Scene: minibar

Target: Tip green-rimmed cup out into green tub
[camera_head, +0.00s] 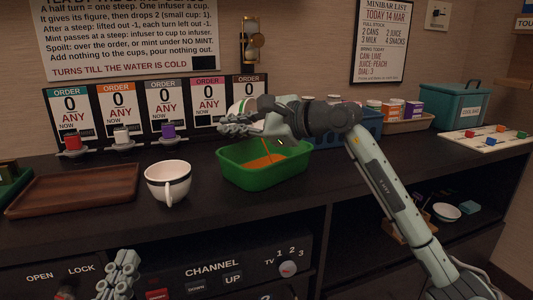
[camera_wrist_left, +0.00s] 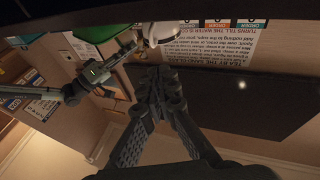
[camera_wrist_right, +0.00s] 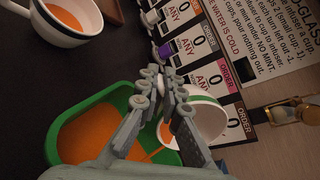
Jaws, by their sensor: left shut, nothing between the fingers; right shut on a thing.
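The white green-rimmed cup (camera_head: 238,108) is mostly behind my right gripper (camera_head: 230,124) in the head view. In the right wrist view, the cup (camera_wrist_right: 208,118) is tilted beside the fingers of my right gripper (camera_wrist_right: 160,84), which is shut on it. Orange liquid shows at its mouth. A thin orange stream (camera_head: 268,151) falls into the green tub (camera_head: 262,180), where orange liquid covers the bottom. My left gripper (camera_head: 121,274) is shut and empty, low in front of the counter. In the left wrist view, its fingers (camera_wrist_left: 165,78) hold nothing.
A white dark-rimmed cup (camera_head: 160,181) stands left of the tub; orange liquid shows inside it in the right wrist view (camera_wrist_right: 75,36). A brown tray (camera_head: 75,190) lies further left. Order cards (camera_head: 115,110) stand behind. A blue crate (camera_head: 362,128) is right of the tub.

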